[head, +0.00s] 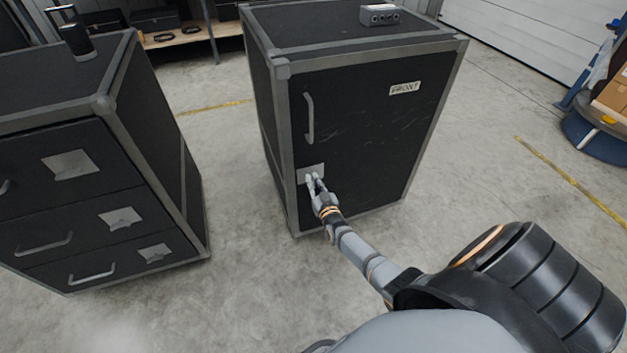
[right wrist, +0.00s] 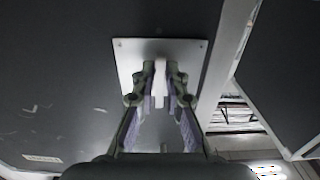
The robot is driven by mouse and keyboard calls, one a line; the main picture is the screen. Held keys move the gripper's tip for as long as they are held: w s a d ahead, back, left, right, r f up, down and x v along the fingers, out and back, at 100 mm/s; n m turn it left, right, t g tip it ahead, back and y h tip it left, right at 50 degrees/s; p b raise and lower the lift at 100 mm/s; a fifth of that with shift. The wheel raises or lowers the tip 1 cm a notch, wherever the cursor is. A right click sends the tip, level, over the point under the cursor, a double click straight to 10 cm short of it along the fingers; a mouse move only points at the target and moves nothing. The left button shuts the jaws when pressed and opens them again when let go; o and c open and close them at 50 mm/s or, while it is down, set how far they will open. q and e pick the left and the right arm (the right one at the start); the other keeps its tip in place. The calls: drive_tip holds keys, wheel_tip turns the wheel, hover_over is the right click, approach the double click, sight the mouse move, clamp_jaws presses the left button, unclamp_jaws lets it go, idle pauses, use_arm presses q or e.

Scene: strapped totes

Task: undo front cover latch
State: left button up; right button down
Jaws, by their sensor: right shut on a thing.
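The black case with the front cover (head: 372,124) stands upright in the middle of the head view, with a FRONT label (head: 404,88) and a vertical handle (head: 309,118). The latch plate (head: 303,174) is a light metal square low on the cover's left side. It also shows in the right wrist view (right wrist: 125,62). My right gripper (head: 315,182) is at the plate, its fingers shut on the small latch tab (right wrist: 159,96) in the plate's middle. The fingers partly hide the tab. My left gripper is not in view.
A black drawer case (head: 75,190) with handles and metal plates stands at the left. A small grey box with round sockets (head: 380,15) sits on top of the front-cover case. A shelf (head: 175,38) stands behind. Concrete floor is clear between the cases and at the right.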

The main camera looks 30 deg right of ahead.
idle(0.3)
drive_tip(key=c, duration=1.5)
unclamp_jaws()
drive_tip(key=v, duration=1.2)
drive_tip(key=shift+f, duration=0.1)
